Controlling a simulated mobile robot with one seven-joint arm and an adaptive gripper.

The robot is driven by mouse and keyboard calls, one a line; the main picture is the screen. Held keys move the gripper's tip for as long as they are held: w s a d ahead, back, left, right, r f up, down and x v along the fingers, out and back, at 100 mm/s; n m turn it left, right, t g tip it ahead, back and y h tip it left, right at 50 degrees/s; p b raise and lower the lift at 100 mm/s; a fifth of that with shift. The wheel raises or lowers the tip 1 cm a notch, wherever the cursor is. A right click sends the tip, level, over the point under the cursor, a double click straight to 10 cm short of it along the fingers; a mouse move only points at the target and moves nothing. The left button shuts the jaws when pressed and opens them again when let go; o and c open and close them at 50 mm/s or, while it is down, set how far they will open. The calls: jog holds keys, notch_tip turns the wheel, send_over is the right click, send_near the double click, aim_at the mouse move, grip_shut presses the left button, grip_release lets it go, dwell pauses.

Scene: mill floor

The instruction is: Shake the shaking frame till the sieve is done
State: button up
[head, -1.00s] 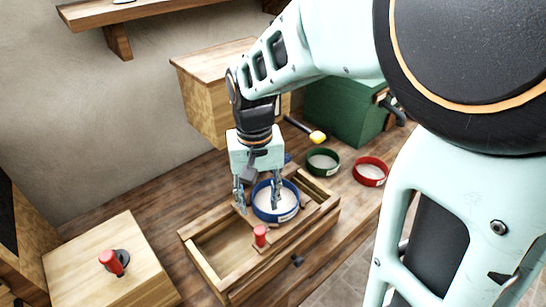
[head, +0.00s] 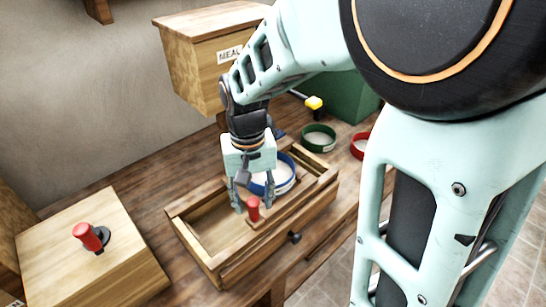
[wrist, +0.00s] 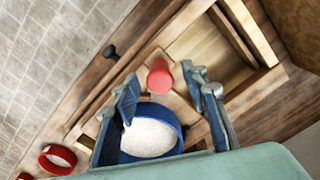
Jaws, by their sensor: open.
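The shaking frame (head: 192,249) is a long open wooden tray on the bench, with an upright red handle (head: 254,208) near its middle. A blue-rimmed sieve (head: 286,188) holding white meal sits in its right part. My gripper (head: 253,200) points down, its fingers apart on either side of the handle's top, with nothing held. In the wrist view the red handle (wrist: 159,77) stands between and a little beyond the fingertips, and the blue sieve (wrist: 176,122) lies nearer the palm. I cannot tell whether any finger touches the handle.
A green sieve (head: 319,138) and a red sieve (head: 359,145) stand behind to the right. A wooden block with a red lever (head: 88,236) is at the left. A wooden meal bin (head: 190,70) and a green box (head: 345,96) stand at the back.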

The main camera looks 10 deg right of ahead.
jog(key=shift+c, duration=0.7)
jog(key=c, duration=0.9)
jog(key=shift+o, duration=0.2)
jog(key=s+a, duration=0.8)
jog(key=a, duration=0.4)
jog(key=shift+b, duration=0.3)
jog(key=shift+d, duration=0.1)
jog(key=w+d, duration=0.5)
jog(key=d, duration=0.2)
jog(key=shift+w+d+p, duration=0.15)
jog(key=shift+d+p, duration=0.2)
jog(key=shift+p, duration=0.1)
jog(key=s+a, duration=0.5)
jog(key=a, duration=0.3)
jog(key=shift+s+b, duration=0.2)
jog(key=shift+b, duration=0.15)
